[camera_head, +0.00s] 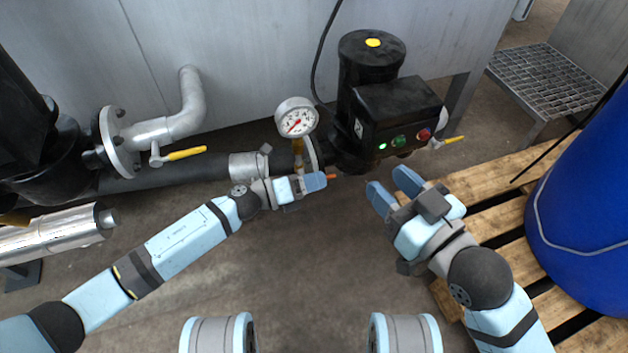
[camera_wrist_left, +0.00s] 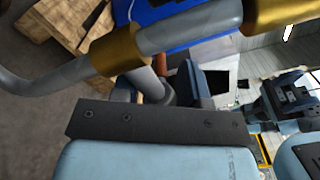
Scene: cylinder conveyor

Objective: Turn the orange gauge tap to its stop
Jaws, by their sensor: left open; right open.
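The pressure gauge (camera_head: 297,118) has a white dial and stands on a brass stem above the dark pipe. A small orange tip of the gauge tap (camera_head: 331,176) shows just right of my left gripper's fingertips; the rest of the tap is hidden. My left gripper (camera_head: 313,183) is open at the tap, below the gauge; I cannot tell whether it touches it. In the left wrist view, brass fittings (camera_wrist_left: 117,52) and grey pipe lie close above a blue gripper part. My right gripper (camera_head: 390,190) is open and empty over the floor, right of the tap.
A black pump motor (camera_head: 370,60) with a control box (camera_head: 398,112) stands right of the gauge. Yellow-handled taps sit left (camera_head: 186,153) and right (camera_head: 452,140). A wooden pallet (camera_head: 485,222) and blue drum (camera_head: 590,200) stand at right. The floor in front is clear.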

